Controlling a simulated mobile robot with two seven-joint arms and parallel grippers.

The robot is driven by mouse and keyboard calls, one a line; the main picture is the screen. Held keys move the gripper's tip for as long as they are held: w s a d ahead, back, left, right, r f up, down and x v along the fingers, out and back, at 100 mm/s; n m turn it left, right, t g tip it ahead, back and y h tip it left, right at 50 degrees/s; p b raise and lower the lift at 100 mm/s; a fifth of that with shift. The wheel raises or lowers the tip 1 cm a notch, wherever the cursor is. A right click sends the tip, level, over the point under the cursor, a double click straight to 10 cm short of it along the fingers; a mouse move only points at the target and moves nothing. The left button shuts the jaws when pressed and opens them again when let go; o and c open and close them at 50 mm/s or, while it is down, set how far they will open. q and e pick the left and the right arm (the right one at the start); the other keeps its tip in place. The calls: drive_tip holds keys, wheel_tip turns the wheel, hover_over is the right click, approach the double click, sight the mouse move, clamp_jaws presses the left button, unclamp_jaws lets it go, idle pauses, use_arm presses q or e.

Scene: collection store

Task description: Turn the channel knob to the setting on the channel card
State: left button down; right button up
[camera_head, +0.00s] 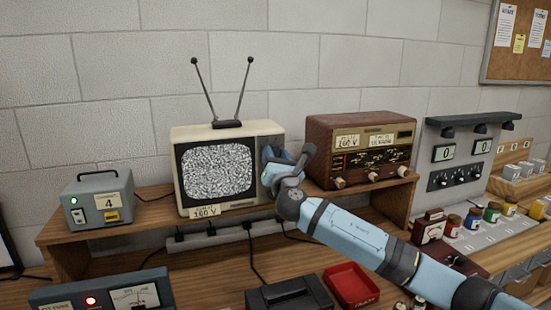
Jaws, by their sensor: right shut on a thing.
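The cream television (228,134) stands on the wooden shelf, with two antennas on top and grey static on its screen. My right gripper (268,160) is at the control panel on the television's right side, shut on the channel knob. My gripper and wrist hide the knob, so its setting cannot be read. A card reading 4 (109,202) is on the front of a grey box left of the television; I cannot tell whether it is the channel card. My left gripper is not in view.
The grey box (88,214) has a green light. A brown radio (340,128) stands close on the right. Below are a red tray (352,284), a dark box (290,297) and a meter unit (100,293). Small jars (474,218) stand at right.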

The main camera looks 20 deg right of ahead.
drive_tip(key=shift+a+r+m+g+h+p, duration=0.1)
drive_tip(key=shift+m+g+h+p, duration=0.6)
drive_tip(key=shift+m, duration=2.55)
drive_tip(key=shift+a+r+m+g+h+p, duration=0.2)
drive_tip(key=shift+m+g+h, duration=0.9)
drive_tip(key=shift+m, duration=2.2)
drive_tip(key=shift+r+m+g+h+p, duration=0.1)
drive_tip(key=shift+m+g+h+p, duration=0.65)
drive_tip(key=shift+m, duration=2.5)
drive_tip(key=shift+g, duration=0.25)
drive_tip(key=o, duration=0.9)
drive_tip(key=shift+f, duration=0.1)
drive_tip(key=b+v, duration=0.2)
drive_tip(key=v, duration=1.1)
drive_tip(key=shift+s+a, duration=0.2)
drive_tip(key=shift+s, duration=0.15)
